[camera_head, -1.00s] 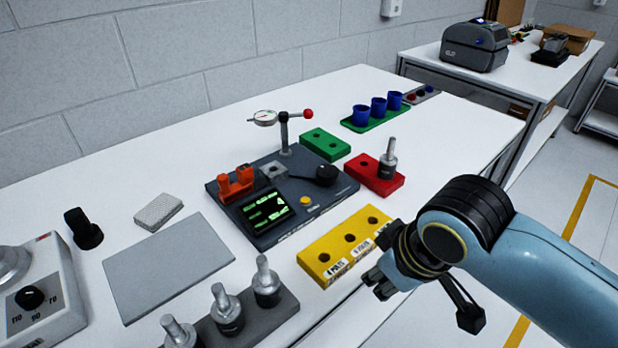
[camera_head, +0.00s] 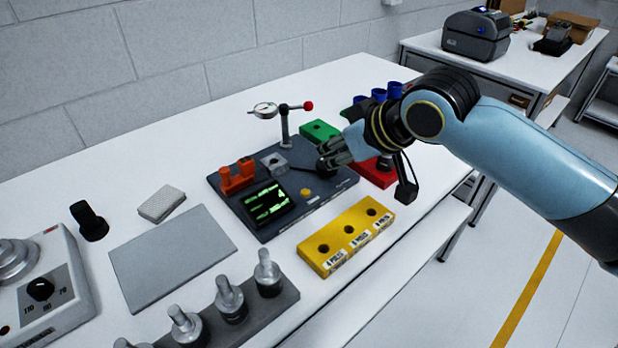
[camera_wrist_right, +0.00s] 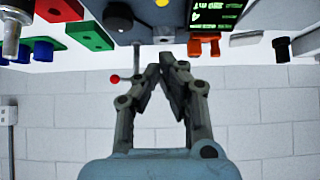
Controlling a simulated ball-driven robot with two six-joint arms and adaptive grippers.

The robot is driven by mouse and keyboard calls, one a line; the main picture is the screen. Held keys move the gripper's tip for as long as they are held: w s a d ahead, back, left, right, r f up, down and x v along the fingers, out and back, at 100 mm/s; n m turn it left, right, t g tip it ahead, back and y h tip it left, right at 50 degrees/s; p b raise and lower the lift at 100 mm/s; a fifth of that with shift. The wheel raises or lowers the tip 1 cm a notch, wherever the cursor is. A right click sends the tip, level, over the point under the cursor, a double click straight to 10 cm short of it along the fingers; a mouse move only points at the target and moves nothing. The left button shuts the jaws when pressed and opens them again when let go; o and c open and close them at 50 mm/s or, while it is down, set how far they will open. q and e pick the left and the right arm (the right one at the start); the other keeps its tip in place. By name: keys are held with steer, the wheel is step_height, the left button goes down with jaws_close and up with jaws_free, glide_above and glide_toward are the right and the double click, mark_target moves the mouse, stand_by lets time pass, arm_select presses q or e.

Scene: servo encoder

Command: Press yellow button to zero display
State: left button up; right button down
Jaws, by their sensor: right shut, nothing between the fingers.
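The yellow button (camera_head: 306,192) is a small round cap on the dark grey test station (camera_head: 283,226), right of the lit display (camera_head: 267,204) with green characters. My right gripper (camera_head: 326,158) is shut and empty, above the back right part of the station near the black knob, beyond the button and apart from it. In the right wrist view the gripper (camera_wrist_right: 159,72) shows its fingertips together. The yellow button (camera_wrist_right: 163,31) also shows there, above the fingertips in the picture, with the display (camera_wrist_right: 212,15) to its right. My left gripper is not in view.
A yellow block with holes (camera_head: 347,236) lies in front right, a red block (camera_head: 378,177) beside the gripper, a green block (camera_head: 318,131) behind. A grey plate (camera_head: 172,259) lies left.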

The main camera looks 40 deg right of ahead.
glide_above(308, 192)
step_height(308, 192, down, 6)
steer(key=shift+d+f, duration=0.1)
step_height(308, 192, down, 2)
steer(key=shift+f, duration=1)
